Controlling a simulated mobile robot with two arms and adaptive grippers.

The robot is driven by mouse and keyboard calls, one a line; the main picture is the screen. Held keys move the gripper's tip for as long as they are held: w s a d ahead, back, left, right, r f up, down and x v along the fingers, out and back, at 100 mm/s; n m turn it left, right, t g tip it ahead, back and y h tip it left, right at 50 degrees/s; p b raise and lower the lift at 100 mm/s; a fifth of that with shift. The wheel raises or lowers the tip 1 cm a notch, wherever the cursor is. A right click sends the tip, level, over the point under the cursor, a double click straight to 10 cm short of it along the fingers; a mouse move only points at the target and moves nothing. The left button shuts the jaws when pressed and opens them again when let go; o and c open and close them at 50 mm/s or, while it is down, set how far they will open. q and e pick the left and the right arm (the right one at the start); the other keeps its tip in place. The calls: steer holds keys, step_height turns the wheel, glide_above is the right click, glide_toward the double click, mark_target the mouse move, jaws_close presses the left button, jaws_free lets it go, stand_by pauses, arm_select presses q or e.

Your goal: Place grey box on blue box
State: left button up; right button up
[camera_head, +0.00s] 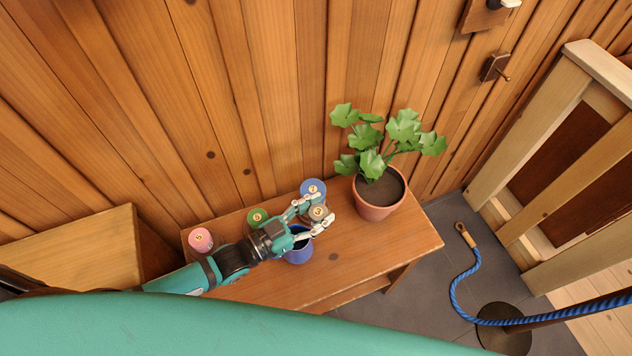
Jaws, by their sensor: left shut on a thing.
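No plain boxes show; small round spools with labelled tops stand on the wooden bench. My left gripper (312,213) is shut on a grey-brown spool (318,212), with one finger on its far side and one on its near side. The blue spool (313,187) stands just behind the held one, near the wall, partly covered by the gripper. I cannot tell whether the grey spool touches the bench or is lifted. A blue cup-like container (299,254) with a dark opening stands just in front of the gripper, partly hidden by it. My right gripper is not in view.
A green spool (257,216) and a pink spool (201,240) stand further left on the bench (390,255). A potted plant (380,194) stands close to the right of the gripper. The wooden wall is right behind. The bench's right end is clear.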

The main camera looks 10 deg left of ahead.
arm_select(q)
steer(key=w+a+b, duration=0.1)
steer(key=w, duration=0.2)
steer(key=w+a+f+b, duration=0.1)
steer(key=w+b, duration=0.1)
steer(key=w, duration=0.1)
steer(key=w+a+b, duration=0.1)
steer(key=w+b, duration=0.1)
steer(key=w, duration=0.1)
steer(key=shift+w+f, duration=0.25)
steer(key=shift+w+a+r, duration=0.1)
steer(key=shift+w, duration=0.2)
steer(key=shift+w+a+b, duration=0.2)
steer(key=shift+w+b, duration=0.35)
steer(key=shift+b, duration=0.05)
step_height(320, 180, down, 4)
steer(key=b, duration=0.3)
steer(key=shift+s+r, duration=0.15)
steer(key=shift+r, duration=0.15)
steer(key=o, duration=0.9)
steer(key=shift+f, duration=0.2)
steer(key=shift+r, duration=0.1)
